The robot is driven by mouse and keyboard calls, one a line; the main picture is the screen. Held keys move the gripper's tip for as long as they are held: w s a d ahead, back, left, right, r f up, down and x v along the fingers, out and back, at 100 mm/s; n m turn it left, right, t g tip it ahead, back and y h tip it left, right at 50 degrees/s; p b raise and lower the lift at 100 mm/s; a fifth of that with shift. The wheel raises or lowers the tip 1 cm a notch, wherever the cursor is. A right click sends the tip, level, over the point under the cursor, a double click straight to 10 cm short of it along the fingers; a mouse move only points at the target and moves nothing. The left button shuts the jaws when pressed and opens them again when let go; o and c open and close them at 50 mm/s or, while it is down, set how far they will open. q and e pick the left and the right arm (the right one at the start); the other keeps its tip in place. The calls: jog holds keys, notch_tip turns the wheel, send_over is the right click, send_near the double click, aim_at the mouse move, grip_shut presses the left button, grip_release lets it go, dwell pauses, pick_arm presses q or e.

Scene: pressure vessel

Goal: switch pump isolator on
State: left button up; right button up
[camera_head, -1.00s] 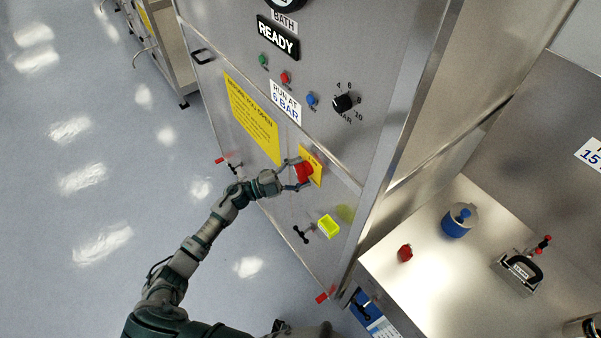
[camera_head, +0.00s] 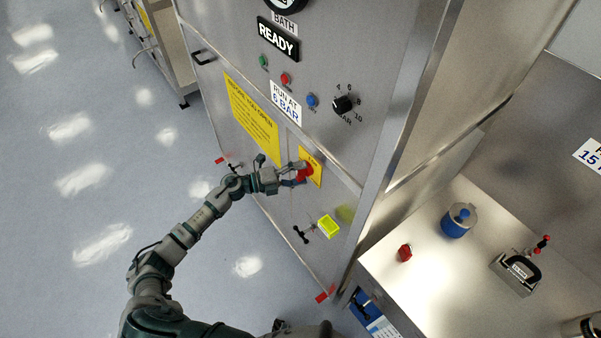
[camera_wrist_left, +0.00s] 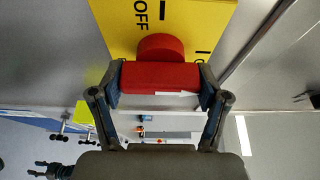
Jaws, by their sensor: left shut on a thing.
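The pump isolator is a red rotary handle (camera_wrist_left: 160,77) on a yellow plate (camera_wrist_left: 195,22) with OFF lettering, on the front of the steel cabinet. In the head view the red handle (camera_head: 305,172) sits on the yellow plate (camera_head: 313,160), partly covered by my fingers. My left gripper (camera_head: 297,174) is at the handle. In the left wrist view its two fingers (camera_wrist_left: 160,92) are closed on either side of the handle's red bar, which carries a white arrow pointing right in that picture. My right gripper is not seen.
Above the isolator are a black dial (camera_head: 343,104) and coloured buttons, including a blue one (camera_head: 312,100). A yellow block (camera_head: 328,227) and black valve handle (camera_head: 301,234) sit below.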

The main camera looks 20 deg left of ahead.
pick_arm(q)
jog(key=shift+s+d+f, duration=0.1)
jog(key=shift+s+f, duration=0.05)
jog(key=shift+f, duration=0.3)
jog(key=o, duration=1.2)
jog(key=shift+c, duration=0.2)
jog(key=shift+r, duration=0.2)
jog(key=shift+a, duration=0.25)
jog(key=v, duration=1.2)
